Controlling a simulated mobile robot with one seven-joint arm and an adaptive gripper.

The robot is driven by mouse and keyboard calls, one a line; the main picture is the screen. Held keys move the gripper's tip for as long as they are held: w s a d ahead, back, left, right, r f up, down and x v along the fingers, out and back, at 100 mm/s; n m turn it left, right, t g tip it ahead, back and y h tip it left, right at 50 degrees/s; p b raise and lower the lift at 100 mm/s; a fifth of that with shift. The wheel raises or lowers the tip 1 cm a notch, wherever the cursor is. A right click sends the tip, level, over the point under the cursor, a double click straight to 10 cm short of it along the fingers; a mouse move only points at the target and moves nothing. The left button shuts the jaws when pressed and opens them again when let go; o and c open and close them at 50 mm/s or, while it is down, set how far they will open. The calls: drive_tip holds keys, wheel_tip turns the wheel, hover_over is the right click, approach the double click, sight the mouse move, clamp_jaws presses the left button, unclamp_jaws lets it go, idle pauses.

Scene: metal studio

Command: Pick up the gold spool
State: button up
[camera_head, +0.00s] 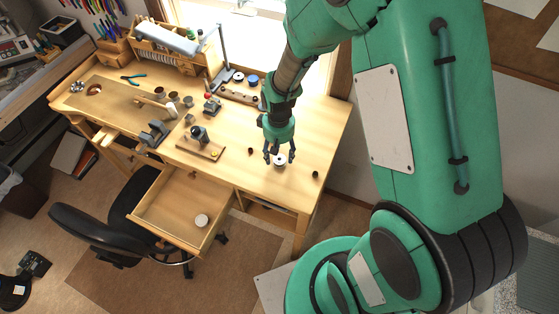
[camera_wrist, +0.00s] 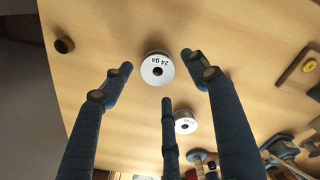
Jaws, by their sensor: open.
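A spool with a white end face marked "24 ga" (camera_wrist: 158,70) lies flat on the wooden desk, and a brownish edge shows around it. It also shows under my gripper in the head view (camera_head: 280,161). A second white-faced spool (camera_wrist: 185,125) stands farther back on the desk. Which one is gold is hard to tell from their white faces. My gripper (camera_head: 280,155) points down over the desk. In the wrist view its dark fingers (camera_wrist: 160,82) are open and spread around the "24 ga" spool, apart from it and empty.
A small dark round piece (camera_head: 315,175) sits near the desk's right edge. A wooden board with a yellow disc (camera_head: 214,154) is to the left. An open drawer (camera_head: 175,210) holds another white-topped spool (camera_head: 202,220).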

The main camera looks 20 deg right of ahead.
drive_tip(key=shift+f, duration=1)
drive_tip(key=c, duration=1.2)
